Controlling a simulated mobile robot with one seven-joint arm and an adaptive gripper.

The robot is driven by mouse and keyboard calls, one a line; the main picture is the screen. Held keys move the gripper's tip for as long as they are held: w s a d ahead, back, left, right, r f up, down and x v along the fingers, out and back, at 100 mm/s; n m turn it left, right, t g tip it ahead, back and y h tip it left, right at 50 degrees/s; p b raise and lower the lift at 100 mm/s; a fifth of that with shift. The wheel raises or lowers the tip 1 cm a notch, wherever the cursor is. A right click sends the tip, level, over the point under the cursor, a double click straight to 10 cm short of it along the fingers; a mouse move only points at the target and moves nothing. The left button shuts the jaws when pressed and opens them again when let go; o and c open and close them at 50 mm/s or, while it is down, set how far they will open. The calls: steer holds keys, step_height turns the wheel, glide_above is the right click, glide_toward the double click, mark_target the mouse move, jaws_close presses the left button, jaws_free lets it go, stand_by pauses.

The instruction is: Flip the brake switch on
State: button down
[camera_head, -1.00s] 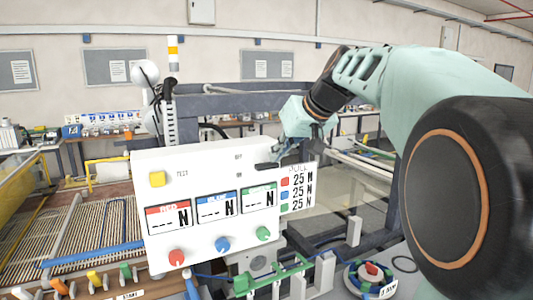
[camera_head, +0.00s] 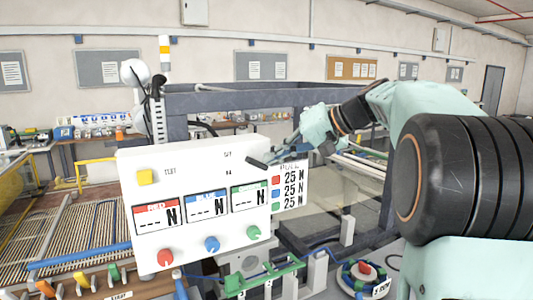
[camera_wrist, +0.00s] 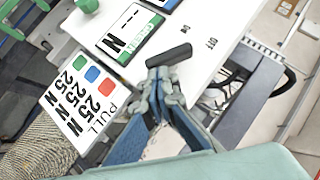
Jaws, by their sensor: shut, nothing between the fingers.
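The white control panel (camera_head: 190,150) stands upright in the head view. Near its right edge is a black switch lever (camera_head: 257,163), beside small OFF and ON labels, with OFF above ON. In the wrist view, the lever (camera_wrist: 169,56) lies on the panel face, its labelled-side end nearer OFF than ON. My gripper (camera_head: 274,159) reaches in from the right at the panel's right edge. In the wrist view, my gripper (camera_wrist: 163,76) is shut and empty, its fingertips right beside the lever. I cannot tell whether they touch it.
A round red button (camera_head: 363,269) sits lower right. A dark frame stands behind.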

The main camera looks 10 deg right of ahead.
mark_target(266, 169)
steer(key=f+m+y+b, duration=0.1)
steer(key=m+y+b, duration=0.1)
steer(key=y, duration=0.1)
steer(key=f+m+y+b, duration=0.1)
steer(key=shift+d+f, duration=0.25)
steer(key=shift+f, duration=0.1)
steer(key=m+y+b, duration=0.2)
steer(key=shift+a+f+t+y, duration=0.15)
steer(key=shift+f+t+y, duration=0.15)
steer(key=shift+f+y, duration=0.1)
steer(key=shift+a+b, duration=0.1)
steer(key=shift+b, duration=0.2)
steer(key=shift+f, duration=0.1)
stand_by(0.5)
